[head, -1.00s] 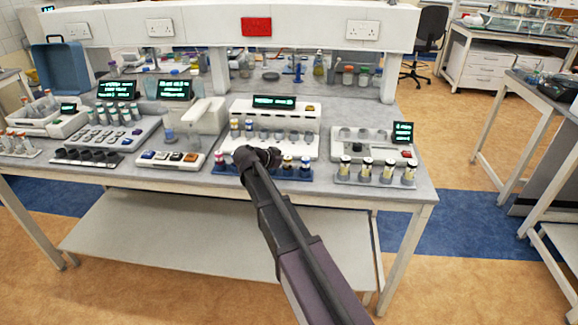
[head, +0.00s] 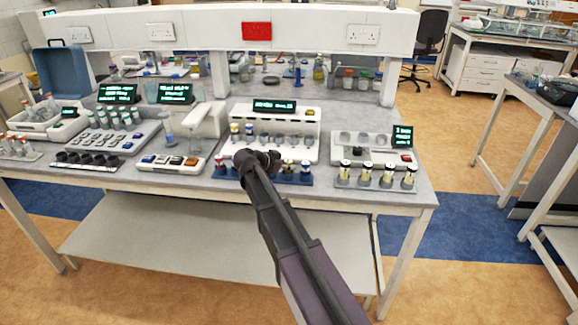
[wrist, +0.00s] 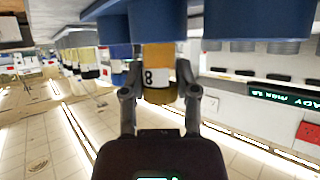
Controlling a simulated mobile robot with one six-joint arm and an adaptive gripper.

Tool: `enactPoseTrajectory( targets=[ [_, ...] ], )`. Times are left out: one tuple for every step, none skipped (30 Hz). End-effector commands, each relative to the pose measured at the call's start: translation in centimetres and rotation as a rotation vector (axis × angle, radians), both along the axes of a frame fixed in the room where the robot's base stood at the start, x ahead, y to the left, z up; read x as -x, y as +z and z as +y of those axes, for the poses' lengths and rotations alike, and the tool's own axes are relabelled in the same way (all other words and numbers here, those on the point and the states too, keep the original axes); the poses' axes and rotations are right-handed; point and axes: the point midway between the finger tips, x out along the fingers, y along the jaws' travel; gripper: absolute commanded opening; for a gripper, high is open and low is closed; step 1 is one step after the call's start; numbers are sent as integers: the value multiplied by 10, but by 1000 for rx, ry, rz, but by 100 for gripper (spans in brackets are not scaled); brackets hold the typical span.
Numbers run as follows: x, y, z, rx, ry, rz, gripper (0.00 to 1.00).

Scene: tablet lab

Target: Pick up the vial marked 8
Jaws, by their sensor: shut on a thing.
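The vial marked 8 (wrist: 159,72) has a yellow label with a black 8 on a white patch in the wrist view. My gripper (wrist: 160,94) is shut on it, with one finger on each side. The vial's far end meets a blue socket of the blue rack (wrist: 248,18); I cannot tell if it is raised at all. In the head view my gripper (head: 258,160) is at the blue rack (head: 300,179) at the bench's front edge and hides the held vial.
Other vials stand in the blue rack beside my gripper. A white device (head: 272,142) with a lit display stands just behind. A grey rack (head: 375,184) of yellow-labelled vials is to the right. A small white button unit (head: 172,161) is to the left.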

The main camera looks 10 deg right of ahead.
Motion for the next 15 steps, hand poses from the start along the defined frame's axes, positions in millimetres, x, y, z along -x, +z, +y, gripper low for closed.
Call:
enactPoseTrajectory(
  targets=[
    [0, 4, 0, 0, 0, 0, 1],
    [0, 6, 0, 0, 0, 0, 1],
    [0, 9, 0, 0, 0, 0, 1],
    [0, 11, 0, 0, 0, 0, 1],
    [0, 13, 0, 0, 0, 0, 1],
    [0, 16, 0, 0, 0, 0, 1],
    [0, 18, 0, 1, 0, 0, 1],
    [0, 21, 0, 1, 0, 0, 1],
    [0, 25, 0, 1, 0, 0, 1],
    [0, 28, 0, 1, 0, 0, 1],
    [0, 30, 0, 1, 0, 0, 1],
    [0, 34, 0, 1, 0, 0, 1],
    [0, 37, 0, 0, 0, 0, 1],
    [10, 35, 0, 0, 0, 1, 1],
    [22, 34, 1, 0, 0, 1, 1]
  ],
)
